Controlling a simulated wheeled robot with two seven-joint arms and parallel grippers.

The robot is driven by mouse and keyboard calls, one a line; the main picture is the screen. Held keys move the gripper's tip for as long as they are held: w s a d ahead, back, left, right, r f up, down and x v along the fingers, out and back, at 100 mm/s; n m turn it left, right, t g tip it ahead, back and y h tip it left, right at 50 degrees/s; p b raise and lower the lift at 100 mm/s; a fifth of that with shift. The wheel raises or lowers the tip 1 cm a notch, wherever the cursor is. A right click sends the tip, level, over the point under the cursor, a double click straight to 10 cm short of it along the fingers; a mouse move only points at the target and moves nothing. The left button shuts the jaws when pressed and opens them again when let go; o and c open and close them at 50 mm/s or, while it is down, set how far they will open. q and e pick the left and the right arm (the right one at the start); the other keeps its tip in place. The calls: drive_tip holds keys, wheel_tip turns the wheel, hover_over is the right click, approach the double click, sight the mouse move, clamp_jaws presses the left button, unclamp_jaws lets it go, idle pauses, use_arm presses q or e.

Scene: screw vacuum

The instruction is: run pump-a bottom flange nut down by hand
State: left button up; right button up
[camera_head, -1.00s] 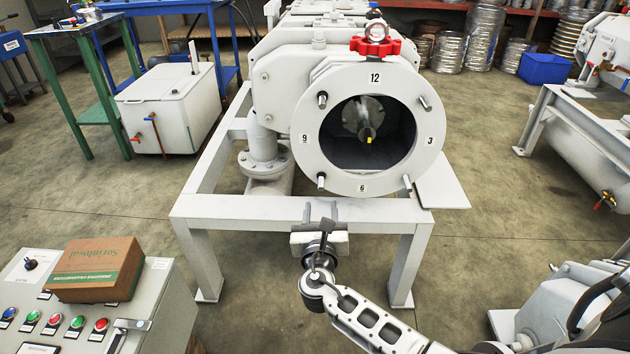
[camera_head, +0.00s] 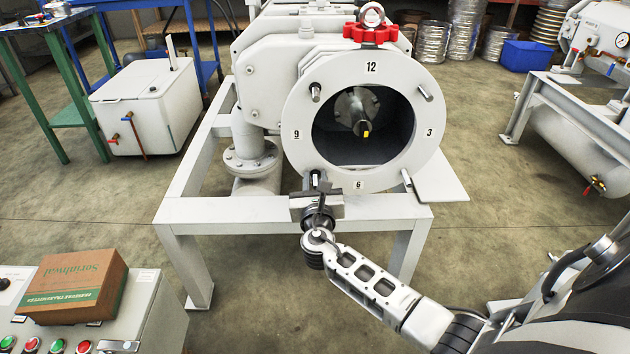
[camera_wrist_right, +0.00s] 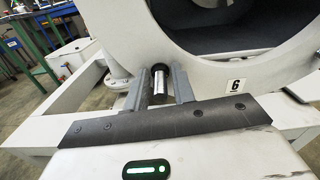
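The white round pump flange (camera_head: 300,155) faces me, numbered 3, 6, 9 and 12 around a dark opening. Metal studs stick out of its face. The lower-left stud (camera_head: 315,179) is just above my right gripper (camera_head: 316,192). In the right wrist view this stud (camera_wrist_right: 160,83) lies between the two grey fingers of my right gripper (camera_wrist_right: 159,86), with a gap on each side. A dark ring (camera_wrist_right: 160,68) shows around the stud's base; I cannot tell whether it is a nut. The right gripper is open. My left gripper is not in view.
The pump stands on a white steel frame (camera_head: 240,212), whose front beam is just below my right gripper. A red handwheel (camera_head: 372,33) sits on top. A control panel with a cardboard box (camera_head: 75,287) is at lower left. The floor between is clear.

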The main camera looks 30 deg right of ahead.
clamp_jaws()
drive_tip(key=shift+m, duration=0.4)
